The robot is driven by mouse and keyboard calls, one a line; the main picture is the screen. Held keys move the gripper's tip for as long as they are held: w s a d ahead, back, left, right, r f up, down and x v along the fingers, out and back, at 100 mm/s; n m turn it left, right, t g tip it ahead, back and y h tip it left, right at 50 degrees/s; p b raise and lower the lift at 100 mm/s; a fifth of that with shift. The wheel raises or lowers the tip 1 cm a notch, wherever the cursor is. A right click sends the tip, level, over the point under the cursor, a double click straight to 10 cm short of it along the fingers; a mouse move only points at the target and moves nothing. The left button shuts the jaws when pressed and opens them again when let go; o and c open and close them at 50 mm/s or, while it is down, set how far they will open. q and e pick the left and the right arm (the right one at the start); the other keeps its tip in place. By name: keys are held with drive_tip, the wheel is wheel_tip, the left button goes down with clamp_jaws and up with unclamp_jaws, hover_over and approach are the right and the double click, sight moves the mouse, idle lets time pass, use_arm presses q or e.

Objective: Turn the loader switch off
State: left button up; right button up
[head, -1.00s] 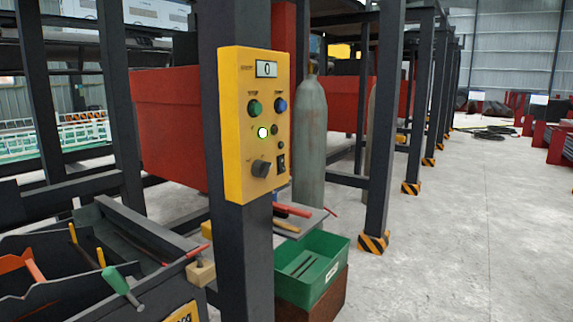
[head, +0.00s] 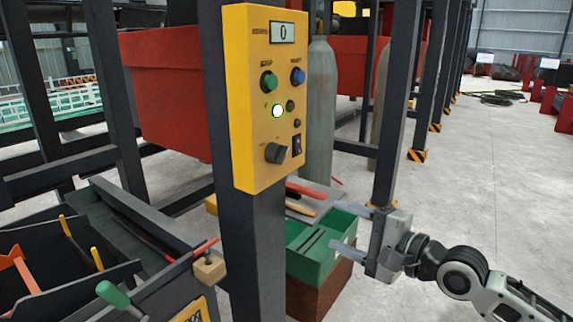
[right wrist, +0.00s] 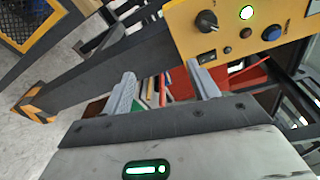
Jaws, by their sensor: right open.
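A yellow control box (head: 250,150) is fixed to a dark post. It has a small display reading 0, a green button (head: 268,81), a blue button (head: 298,76), a lit green-white lamp (head: 277,111), a black rotary knob (head: 277,153) and a black rocker switch (head: 297,145). Which control is the loader switch, I cannot tell. My right gripper (head: 358,228) is open and empty, below and right of the box. In the right wrist view, the open fingers (right wrist: 160,78) point toward the box's lower side, with the knob (right wrist: 207,22) just beyond them. My left gripper is out of view.
A dark tool tray (head: 60,285) with several tools is at the lower left. A grey cylinder (head: 320,110) stands behind the box.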

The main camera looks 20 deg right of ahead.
sight(284, 157)
wheel_tip(284, 157, up, 9)
drive_tip(key=w+d+m+y, duration=0.1)
drive_tip(key=m, duration=0.3)
drive_tip(key=p+x, duration=0.1)
drive_tip(key=x, duration=0.4)
drive_tip(key=p+x, duration=0.1)
drive_tip(key=x, duration=0.4)
drive_tip(key=p+x, duration=0.1)
drive_tip(key=x, duration=0.4)
drive_tip(key=shift+w+r, duration=0.35)
drive_tip(key=shift+w, duration=0.1)
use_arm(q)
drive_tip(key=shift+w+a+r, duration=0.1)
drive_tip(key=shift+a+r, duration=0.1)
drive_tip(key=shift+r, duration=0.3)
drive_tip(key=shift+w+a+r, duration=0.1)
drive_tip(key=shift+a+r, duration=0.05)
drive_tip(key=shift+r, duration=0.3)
use_arm(e)
drive_tip(key=c, duration=0.9)
